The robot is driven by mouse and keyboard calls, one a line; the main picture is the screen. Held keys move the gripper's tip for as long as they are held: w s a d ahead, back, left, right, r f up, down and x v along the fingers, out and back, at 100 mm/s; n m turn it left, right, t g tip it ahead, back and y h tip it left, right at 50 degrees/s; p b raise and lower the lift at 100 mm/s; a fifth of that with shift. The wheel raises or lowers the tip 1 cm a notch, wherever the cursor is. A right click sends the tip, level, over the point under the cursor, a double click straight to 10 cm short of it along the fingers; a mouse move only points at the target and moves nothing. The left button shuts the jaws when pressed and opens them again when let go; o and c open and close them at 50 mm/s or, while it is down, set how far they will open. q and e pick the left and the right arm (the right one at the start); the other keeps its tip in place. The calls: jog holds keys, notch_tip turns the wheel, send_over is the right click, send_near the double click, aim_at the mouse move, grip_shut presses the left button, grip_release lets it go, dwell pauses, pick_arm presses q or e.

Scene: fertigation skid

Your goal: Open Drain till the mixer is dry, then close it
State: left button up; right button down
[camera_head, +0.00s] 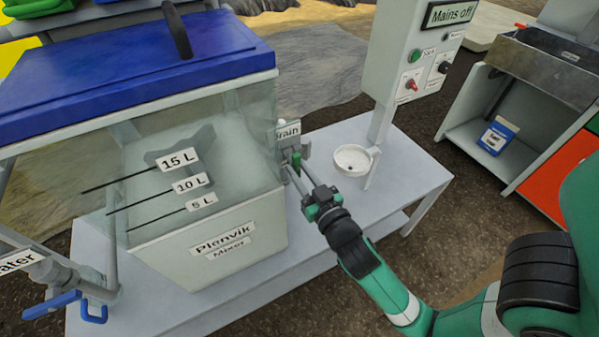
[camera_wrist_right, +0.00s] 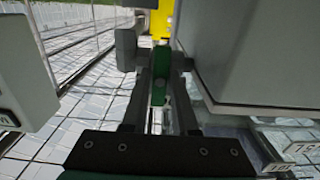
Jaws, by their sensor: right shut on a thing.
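The Plenvik mixer (camera_head: 222,244) is a clear-walled tank with a blue lid and 15 L, 10 L and 5 L marks. I cannot tell its liquid level clearly. The Drain label (camera_head: 288,131) is on its right side, above the drain valve. My right gripper (camera_head: 298,172) reaches in from the lower right and is shut on the green drain handle (camera_head: 297,158). In the right wrist view the green handle (camera_wrist_right: 160,76) stands between the two fingers. Whether the valve passes liquid is hidden. My left gripper is not in view.
A white cup (camera_head: 352,163) sits on the bench right of the drain. A control post (camera_head: 405,60) reading "Mains off" stands behind it. A blue-handled valve (camera_head: 60,302) is at lower left. A shelf unit (camera_head: 478,150) with a blue-and-white container stands at right.

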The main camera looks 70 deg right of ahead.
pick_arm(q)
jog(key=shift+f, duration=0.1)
pick_arm(e)
jog(key=shift+m, duration=0.3)
jog(key=c, duration=0.8)
grip_release()
jog(key=shift+o, duration=0.2)
jog(key=shift+s+a, duration=0.1)
